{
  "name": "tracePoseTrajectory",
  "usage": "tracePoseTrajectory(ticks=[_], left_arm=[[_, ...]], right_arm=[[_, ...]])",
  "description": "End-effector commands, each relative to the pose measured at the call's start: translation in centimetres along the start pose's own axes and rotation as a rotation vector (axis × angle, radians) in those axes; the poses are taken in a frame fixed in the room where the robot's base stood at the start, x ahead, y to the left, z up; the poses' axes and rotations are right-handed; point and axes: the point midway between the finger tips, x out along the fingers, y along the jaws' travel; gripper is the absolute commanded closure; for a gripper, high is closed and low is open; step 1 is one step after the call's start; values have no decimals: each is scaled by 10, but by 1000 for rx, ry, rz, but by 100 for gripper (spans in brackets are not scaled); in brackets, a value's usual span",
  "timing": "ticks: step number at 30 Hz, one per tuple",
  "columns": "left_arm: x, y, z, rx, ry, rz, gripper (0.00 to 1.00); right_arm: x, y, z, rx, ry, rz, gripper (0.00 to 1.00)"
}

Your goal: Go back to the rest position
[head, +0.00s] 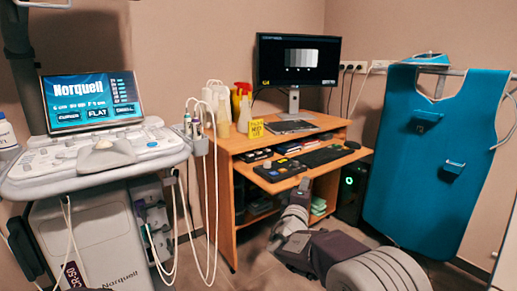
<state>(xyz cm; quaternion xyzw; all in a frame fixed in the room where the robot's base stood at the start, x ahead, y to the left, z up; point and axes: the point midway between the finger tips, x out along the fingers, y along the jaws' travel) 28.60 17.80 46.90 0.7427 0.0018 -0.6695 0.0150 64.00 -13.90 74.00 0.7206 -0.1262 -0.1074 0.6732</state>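My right arm comes in from the bottom right and reaches up towards the desk. My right gripper (303,187) is at its far end, in front of the desk's pull-out shelf and low by its front edge. It looks small and dark, and I cannot tell whether its fingers are open or shut. I see nothing held in it. My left gripper is not in view.
A wooden desk (238,200) holds a monitor (299,60), a keyboard (326,157) and bottles. An ultrasound machine (110,150) with hanging cables stands left. A blue apron (425,165) hangs right. A black computer tower (350,190) stands beside the desk.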

Motion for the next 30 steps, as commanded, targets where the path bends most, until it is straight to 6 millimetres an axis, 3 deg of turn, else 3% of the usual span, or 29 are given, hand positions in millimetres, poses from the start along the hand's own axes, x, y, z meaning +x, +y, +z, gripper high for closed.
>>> tracePoseTrajectory(ticks=[1,3,8,11,12,14,15,18,22,25,28,29,30], left_arm=[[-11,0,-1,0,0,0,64],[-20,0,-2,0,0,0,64],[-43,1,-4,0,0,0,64],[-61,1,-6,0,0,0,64],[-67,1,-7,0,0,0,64],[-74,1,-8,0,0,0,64],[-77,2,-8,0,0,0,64],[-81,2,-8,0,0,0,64],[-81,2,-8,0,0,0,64],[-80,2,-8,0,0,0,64],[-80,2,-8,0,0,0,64],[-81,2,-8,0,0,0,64],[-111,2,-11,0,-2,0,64]], right_arm=[[1,11,20,23,-46,-18,62],[-2,12,53,68,-126,-64,62],[-32,-5,144,196,-375,-246,62],[-84,-38,205,321,-588,-447,62],[-114,-55,223,381,-674,-542,62],[-159,-81,237,483,-785,-681,62],[-187,-97,240,547,-842,-764,62],[-245,-127,232,698,-944,-936,62],[-296,-155,208,860,-1013,-1096,62],[-322,-170,187,961,-1037,-1188,62],[-327,-176,165,1037,-987,-1250,62],[-324,-174,164,987,-930,-1268,62],[-324,-144,163,991,-938,-1264,62]])
